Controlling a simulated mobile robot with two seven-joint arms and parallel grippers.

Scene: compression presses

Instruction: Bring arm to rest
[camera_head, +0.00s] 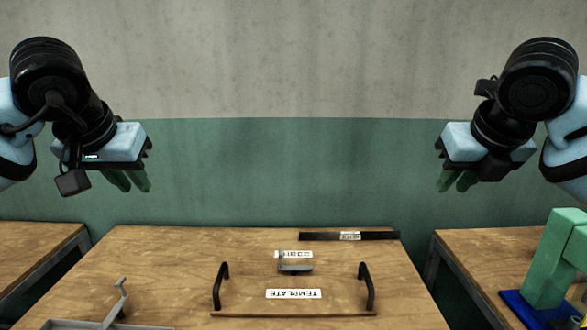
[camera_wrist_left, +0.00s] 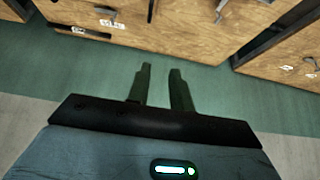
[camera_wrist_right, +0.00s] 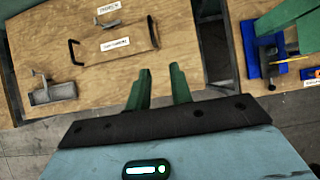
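My left gripper (camera_head: 131,190) hangs in the air at the upper left, above the tables, with green fingers pointing down. In the left wrist view its two fingers (camera_wrist_left: 160,67) stand apart with nothing between them. My right gripper (camera_head: 453,190) hangs at the upper right at about the same height. In the right wrist view its fingers (camera_wrist_right: 161,68) are also apart and empty. Both grippers are clear of every object, and the two arms look roughly mirrored.
The middle wooden table (camera_head: 150,255) holds a wooden board marked TEMPLATE (camera_head: 240,303) with two black handles, a small metal piece (camera_head: 295,268), a black bar (camera_head: 330,236) and a grey metal fixture (camera_head: 115,305). A green press (camera_head: 550,265) stands on the right table.

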